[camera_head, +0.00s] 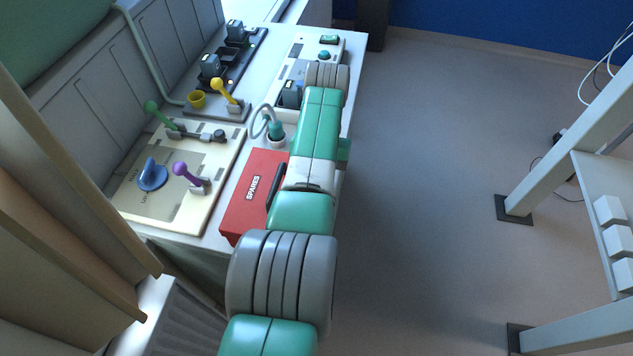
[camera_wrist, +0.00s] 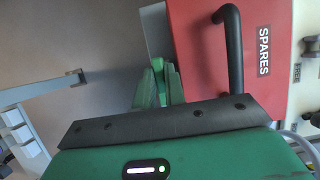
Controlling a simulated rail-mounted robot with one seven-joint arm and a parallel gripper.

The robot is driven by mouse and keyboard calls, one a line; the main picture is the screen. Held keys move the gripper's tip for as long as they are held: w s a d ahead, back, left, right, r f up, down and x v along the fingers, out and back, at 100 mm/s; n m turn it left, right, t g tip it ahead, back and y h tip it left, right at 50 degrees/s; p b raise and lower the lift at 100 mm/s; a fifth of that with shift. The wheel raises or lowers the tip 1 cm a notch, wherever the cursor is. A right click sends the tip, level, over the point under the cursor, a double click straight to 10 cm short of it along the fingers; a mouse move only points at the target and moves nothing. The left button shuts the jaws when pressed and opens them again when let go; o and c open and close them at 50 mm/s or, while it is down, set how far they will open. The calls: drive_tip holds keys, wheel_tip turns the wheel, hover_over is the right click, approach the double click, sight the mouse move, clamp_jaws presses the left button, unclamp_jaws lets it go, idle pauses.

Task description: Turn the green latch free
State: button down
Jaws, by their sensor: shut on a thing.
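The green latch (camera_head: 153,107) is a lever with a rounded end on the cream panel (camera_head: 190,218), at the left in the head view. It leans up and left from its mount, beside a dark grey bar. My gripper (camera_wrist: 158,86) shows in the wrist view with its green fingers close together, beside the edge of the red box. My gripper is far from the green latch, across the red box. In the head view my arm hides the fingers.
The red SPARES box (camera_head: 246,212) with a dark handle stands between my arm and the panel. A purple lever (camera_head: 182,171), a blue knob (camera_head: 152,176) and a yellow lever (camera_head: 220,88) are near the latch. Open floor (camera_head: 430,180) lies right of the bench.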

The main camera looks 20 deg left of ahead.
idle(0.4)
drive_tip(key=c, duration=1.5)
unclamp_jaws()
drive_tip(key=shift+o, duration=0.2)
wheel_tip(320, 180, up, 4)
drive_tip(key=p, duration=0.3)
drive_tip(key=shift+r+p, duration=0.25)
drive_tip(key=shift+p, duration=0.15)
drive_tip(key=shift+s+d+r+p, duration=0.1)
drive_tip(key=shift+s+r+p, duration=0.05)
drive_tip(key=shift+p, duration=0.9)
drive_tip(key=s+p, duration=0.1)
drive_tip(key=p, duration=0.5)
drive_tip(key=shift+s+d+r, duration=0.1)
drive_tip(key=shift+s+d, duration=0.15)
drive_tip(key=shift+s, duration=0.15)
drive_tip(key=s+d+p, duration=0.3)
drive_tip(key=s+p, duration=1)
drive_tip(key=p, duration=0.1)
drive_tip(key=shift+s+d, duration=0.2)
drive_tip(key=shift+d, duration=0.15)
